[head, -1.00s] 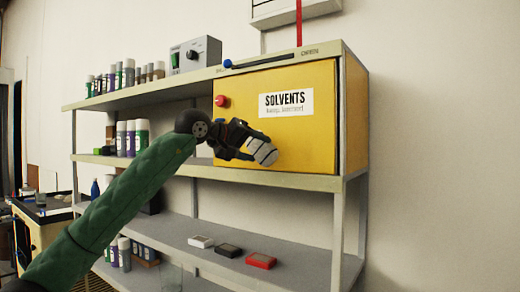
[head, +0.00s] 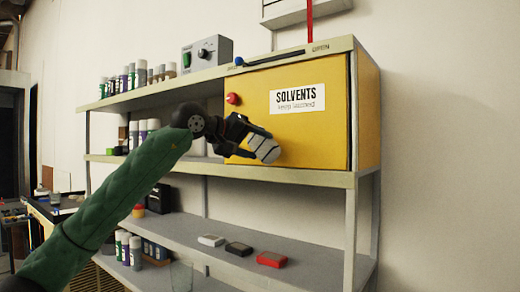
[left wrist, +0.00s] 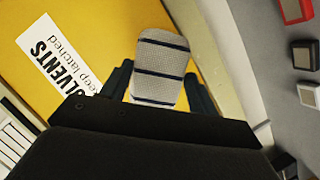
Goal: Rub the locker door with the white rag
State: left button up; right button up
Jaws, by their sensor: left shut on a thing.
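The locker door (head: 310,140) is yellow, closed, with a white SOLVENTS label (head: 297,99) and a red knob (head: 233,98) at its left. My left gripper (head: 256,142) is in front of the door's lower left part, shut on the white rag (head: 265,149), a folded whitish pad with dark stripes. In the left wrist view, the rag (left wrist: 160,66) sits between the fingers, in front of the yellow door (left wrist: 100,22). I cannot tell whether the rag touches the door. My right gripper is not in view.
The locker stands on a metal shelf unit (head: 300,177). A grey control box (head: 207,53) and several spray cans stand on the top shelf to the left. White, black and red blocks (head: 272,259) lie on the lower shelf. A blue-ended rod slider (head: 239,61) is above the door.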

pick_arm(q)
jog(key=shift+s+a+f+b, duration=0.1)
jog(key=shift+s+a+b, duration=0.25)
jog(key=shift+s, duration=0.2)
jog(key=shift+s+a, duration=0.25)
jog(key=shift+s+a+b, duration=0.45)
jog(key=shift+s+b, duration=0.1)
jog(key=shift+s, duration=0.05)
jog(key=shift+s+a, duration=0.4)
jog(key=shift+s, duration=0.2)
